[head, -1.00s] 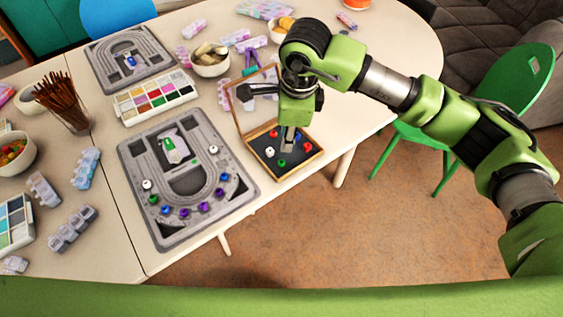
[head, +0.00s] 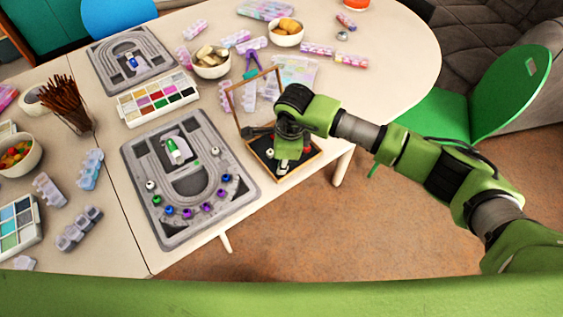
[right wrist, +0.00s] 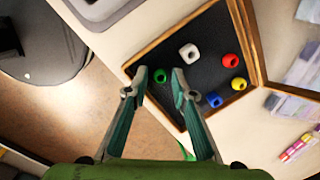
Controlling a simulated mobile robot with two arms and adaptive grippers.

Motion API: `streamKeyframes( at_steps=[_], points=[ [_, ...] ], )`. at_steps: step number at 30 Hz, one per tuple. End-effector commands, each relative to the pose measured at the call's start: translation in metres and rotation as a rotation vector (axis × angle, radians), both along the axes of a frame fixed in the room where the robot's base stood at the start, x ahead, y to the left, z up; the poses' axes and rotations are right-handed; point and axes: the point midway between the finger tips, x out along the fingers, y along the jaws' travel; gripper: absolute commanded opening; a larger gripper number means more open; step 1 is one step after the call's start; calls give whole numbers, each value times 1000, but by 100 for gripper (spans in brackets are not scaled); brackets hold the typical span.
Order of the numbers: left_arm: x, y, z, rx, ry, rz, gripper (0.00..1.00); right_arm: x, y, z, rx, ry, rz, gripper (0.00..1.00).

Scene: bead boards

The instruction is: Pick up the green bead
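A small green bead (right wrist: 160,76) lies in the black-lined wooden box (right wrist: 205,22). It shows between the two fingertips of my right gripper (right wrist: 161,74), which is open, with a gap on each side of the bead. A white bead (right wrist: 189,52), a red bead (right wrist: 231,60) and a yellow bead (right wrist: 239,84) lie nearby in the box. In the head view my right gripper (head: 284,166) is low over the box and hides part of its inside. My left gripper is not in view.
The box's open frame-like lid (head: 231,102) stands up behind it. A grey bead board (head: 140,172) with several beads lies to the left, near the table's front edge. A paint-like colour tray (head: 157,97) and bowls (head: 287,32) stand farther back.

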Motion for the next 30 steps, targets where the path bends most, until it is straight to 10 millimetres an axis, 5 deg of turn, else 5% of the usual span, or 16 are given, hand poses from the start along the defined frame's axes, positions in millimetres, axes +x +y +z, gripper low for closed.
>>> streamKeyframes(
  at_steps=[4,7,20,27,30],
  points=[
    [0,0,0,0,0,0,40,0,0,0,0,-1,0,24],
    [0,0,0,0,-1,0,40,0,0,0,0,-1,0,6],
    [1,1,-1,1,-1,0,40,1,0,4,0,-2,0,6],
    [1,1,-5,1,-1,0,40,2,0,32,1,-6,1,6],
    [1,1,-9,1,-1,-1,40,-13,2,47,2,-5,5,6]
  ],
)
